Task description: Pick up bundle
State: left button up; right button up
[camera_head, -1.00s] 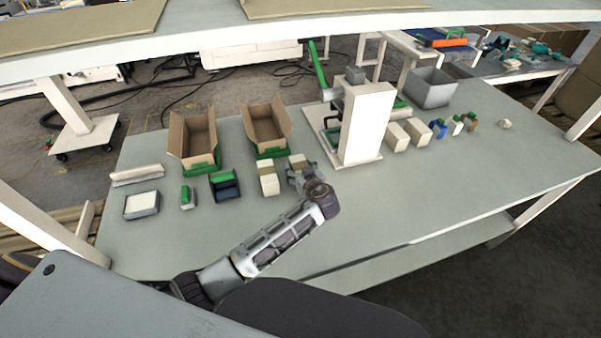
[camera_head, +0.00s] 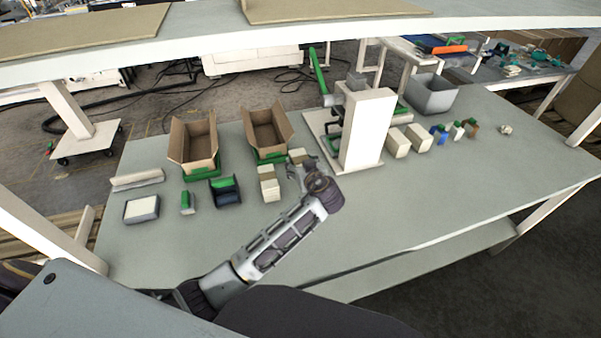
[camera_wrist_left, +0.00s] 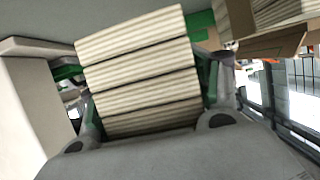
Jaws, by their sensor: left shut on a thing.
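My left gripper (camera_head: 308,166) is shut on a bundle (camera_wrist_left: 140,70). In the left wrist view the bundle is a cream, ridged stack crossed by dark lines, held between the two fingers. In the head view only a small part of the bundle (camera_head: 297,155) shows beyond the gripper, so I cannot tell how far it is above the table. Another cream bundle (camera_head: 268,188) with a tan band stands on the table just left of the gripper. My right gripper is not in view.
Two open cardboard boxes (camera_head: 203,166) (camera_head: 267,145) stand on green bases behind. A white press-like machine (camera_head: 367,130) is close right of the gripper. A dark blue bin (camera_head: 227,197), a grey tray (camera_head: 143,216) and small blocks stand around. The front of the table (camera_head: 400,220) is clear.

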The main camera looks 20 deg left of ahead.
aim_at(296, 150)
pick_arm(q)
jog(key=shift+r, duration=2.4)
